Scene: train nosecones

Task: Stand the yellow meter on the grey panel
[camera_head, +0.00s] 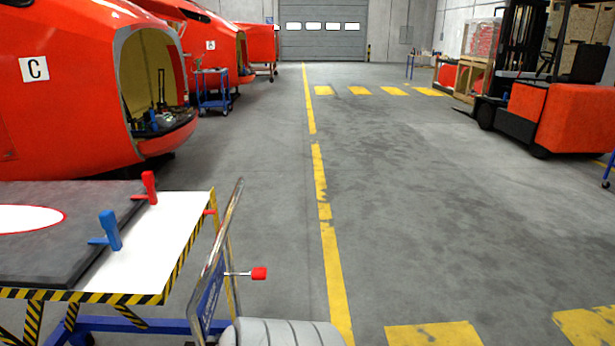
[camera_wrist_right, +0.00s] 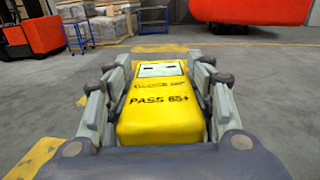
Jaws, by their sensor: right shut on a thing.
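The yellow meter (camera_wrist_right: 160,122) is in the right wrist view, a yellow block with dark lettering that reads "GLOSS" and "PASS 65+" and a pale display at its far end. My right gripper (camera_wrist_right: 163,72) is shut on it, with a finger along each side. The grey panel (camera_head: 95,213) lies flat on a white-topped table at the lower left of the head view. A white oval with a red outline is partly visible on it. Neither the meter nor my right gripper shows in the head view, so their distance from the panel cannot be told. My left gripper is not in view.
A red clamp (camera_head: 149,187) and a blue clamp (camera_head: 110,231) stand up at the panel's right edge. The table (camera_head: 180,229) has striped edges and a metal push handle (camera_head: 222,238). Red nosecones (camera_head: 75,95) line the left. A forklift (camera_head: 565,115) stands right; the middle floor is clear.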

